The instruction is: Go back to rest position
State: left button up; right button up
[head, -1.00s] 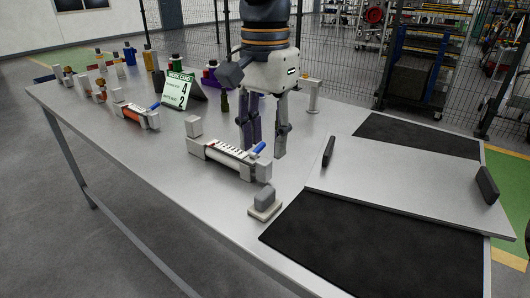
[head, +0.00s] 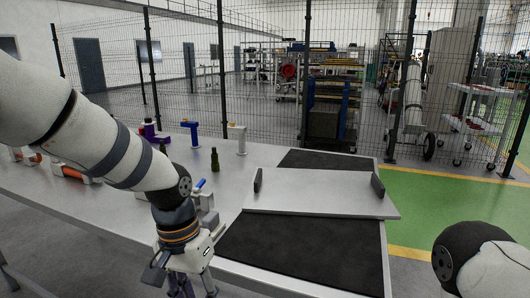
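My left arm crosses the left of the head view, and its gripper (head: 194,289) hangs at the bottom, in front of the table (head: 110,212). Its two fingers stand apart with nothing seen between them. The fingertips run to the bottom edge of the picture. My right arm (head: 480,265) shows only as a white and black link at the lower right. Its gripper is outside the view.
A raised grey plate with two black handles (head: 318,194) lies between dark mats (head: 300,255). A dark green bottle (head: 215,160), a blue-topped tool (head: 191,132) and a white stand (head: 238,138) stand behind. A mesh fence (head: 270,100) runs beyond the table.

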pick_arm(q)
jog(key=s+a+f+n+g, duration=0.1)
jog(key=s+a+f+n, duration=0.15)
jog(key=s+f, duration=1.5)
jog(key=s+a+f, duration=0.2)
jog(key=s+a, duration=0.2)
jog(key=s, duration=0.4)
jog(key=s+a+f+n+y, duration=0.1)
jog(key=s+a+f, duration=0.1)
jog(key=s, duration=0.6)
jog(key=shift+s+a+f, duration=0.15)
jog(key=shift+s+a, duration=0.2)
jog(key=shift+a, duration=0.55)
